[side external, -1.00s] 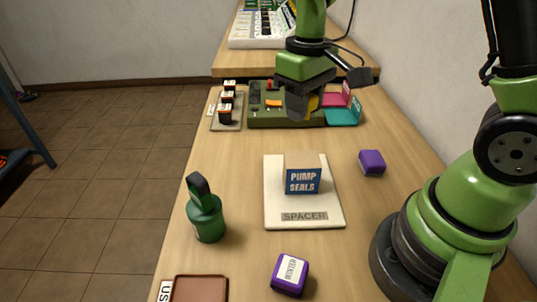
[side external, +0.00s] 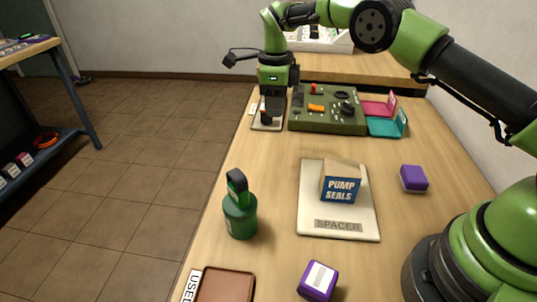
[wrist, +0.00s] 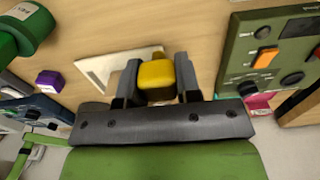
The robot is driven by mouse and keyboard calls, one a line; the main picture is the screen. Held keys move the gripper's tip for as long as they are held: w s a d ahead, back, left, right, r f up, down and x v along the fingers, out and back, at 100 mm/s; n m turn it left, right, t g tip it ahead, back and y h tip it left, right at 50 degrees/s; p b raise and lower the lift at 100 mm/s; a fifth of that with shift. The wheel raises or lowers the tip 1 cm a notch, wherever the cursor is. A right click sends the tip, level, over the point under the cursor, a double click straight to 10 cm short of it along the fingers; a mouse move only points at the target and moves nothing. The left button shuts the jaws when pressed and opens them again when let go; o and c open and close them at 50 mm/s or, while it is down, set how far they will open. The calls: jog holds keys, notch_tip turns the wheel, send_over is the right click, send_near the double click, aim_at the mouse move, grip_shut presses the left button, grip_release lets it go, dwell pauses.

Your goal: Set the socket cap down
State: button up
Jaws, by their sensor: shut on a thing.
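My gripper (side external: 269,113) points down at the far left of the bench, over the small pale tray (side external: 260,127) left of the green control panel (side external: 327,122). In the wrist view my gripper (wrist: 156,97) is shut on a yellow block-like piece, apparently the socket cap (wrist: 157,74). The fingers also hide most of the small pieces on the tray. I cannot tell whether the cap touches anything below.
Pink (side external: 379,107) and teal (side external: 387,126) holders stand right of the panel. A pump seals box (side external: 341,184) sits on the white spacer plate (side external: 315,221). A green bottle (side external: 240,213), purple blocks (side external: 414,179) (side external: 318,281) and a brown tray (side external: 226,287) stand nearer. Bench between panel and plate is clear.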

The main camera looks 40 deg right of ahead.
jog(key=m, duration=0.2)
jog(key=w+f+m, duration=0.1)
jog(key=m, duration=0.1)
jog(key=shift+a+f, duration=0.15)
jog(key=shift+a, duration=0.05)
jog(key=shift+m, duration=0.3)
notch_tip(320, 180, down, 10)
jog(key=o, duration=0.9)
